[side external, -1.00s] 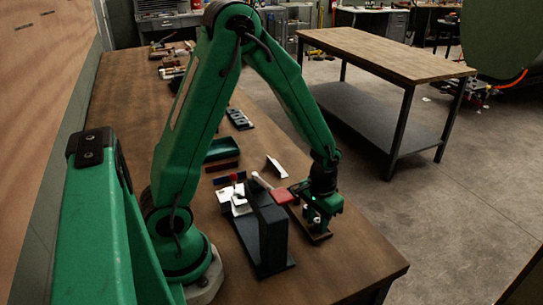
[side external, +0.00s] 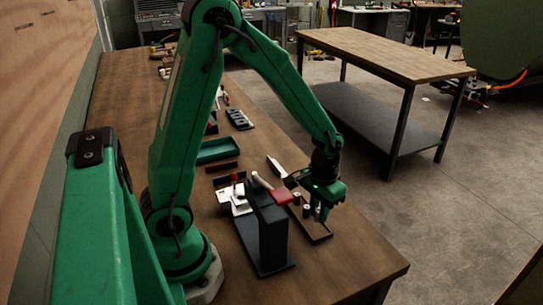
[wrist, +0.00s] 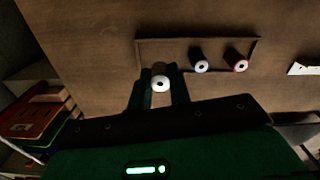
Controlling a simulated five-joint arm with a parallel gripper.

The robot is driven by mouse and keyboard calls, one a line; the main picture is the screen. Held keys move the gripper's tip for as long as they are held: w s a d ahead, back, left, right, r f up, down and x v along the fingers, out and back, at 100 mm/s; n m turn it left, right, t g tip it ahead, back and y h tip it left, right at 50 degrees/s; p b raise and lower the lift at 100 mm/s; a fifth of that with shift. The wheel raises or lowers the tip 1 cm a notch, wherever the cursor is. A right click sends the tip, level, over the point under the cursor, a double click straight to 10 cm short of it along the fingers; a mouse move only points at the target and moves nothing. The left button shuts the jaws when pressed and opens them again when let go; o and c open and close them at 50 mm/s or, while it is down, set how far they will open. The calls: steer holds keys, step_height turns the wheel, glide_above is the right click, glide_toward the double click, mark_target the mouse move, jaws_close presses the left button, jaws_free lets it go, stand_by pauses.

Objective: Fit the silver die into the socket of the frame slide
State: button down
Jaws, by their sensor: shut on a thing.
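My gripper (wrist: 160,88) is shut on the silver die (wrist: 160,83), a pale round piece with a dark hole in its end. In the side view my gripper (side external: 319,213) is over the brown tray (side external: 322,237), and the die between the fingers is too small to make out. In the wrist view the die overlaps the left end of the tray (wrist: 172,42). A black upright frame (side external: 271,235) with a red-ended lever (side external: 281,197) stands left of my gripper. I cannot make out the socket of the frame slide.
A blue die (wrist: 200,64) and a red die (wrist: 236,62) stand in the tray, right of the held die in the wrist view. A green bin (side external: 218,150) lies farther back. The bench front right of the black frame is clear.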

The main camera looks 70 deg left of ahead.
steer(key=shift+r, duration=3.25)
steer(key=w+r+m, duration=0.2)
steer(key=w+r, duration=0.4)
steer(key=r, duration=0.2)
steer(key=shift+d, duration=0.25)
steer(key=s+a+f+n, duration=0.4)
steer(key=s+a, duration=0.5)
steer(key=s, duration=0.1)
steer(key=s+a+f+n, duration=0.4)
steer(key=s+a, duration=0.5)
steer(key=s, duration=0.1)
steer(key=shift+s+f, duration=0.3)
steer(key=shift+f, duration=0.1)
